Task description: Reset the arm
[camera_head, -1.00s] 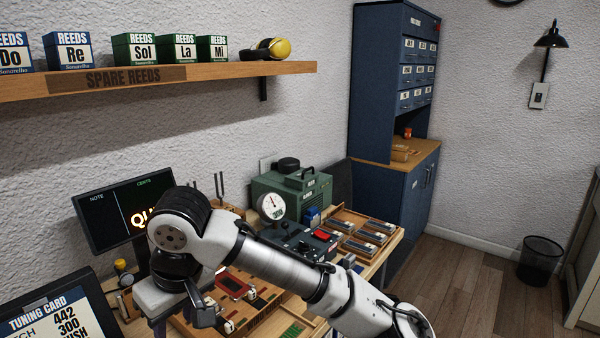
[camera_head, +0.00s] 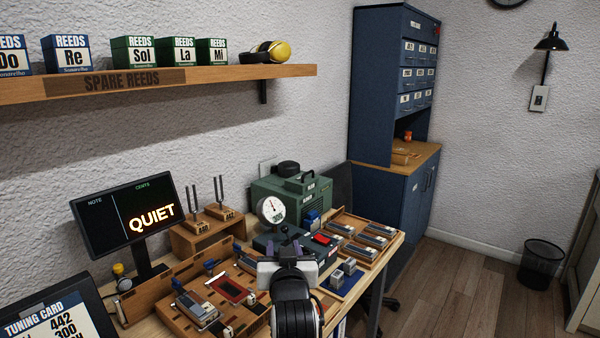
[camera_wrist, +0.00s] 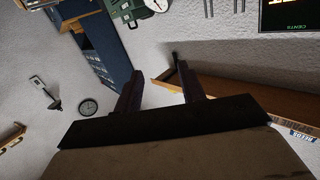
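My gripper (camera_head: 288,248) is raised over the front of the workbench in the head view, with my arm folded below it. The wrist view looks tilted across the room. My gripper hides part of the bench and the dark device behind it.
The workbench holds a monitor reading QUIET (camera_head: 125,213), tuning forks (camera_head: 212,205), a green machine (camera_head: 292,193), a pressure gauge (camera_head: 271,210) and a wooden tray of reed parts (camera_head: 365,236). A shelf (camera_head: 200,77) hangs above.

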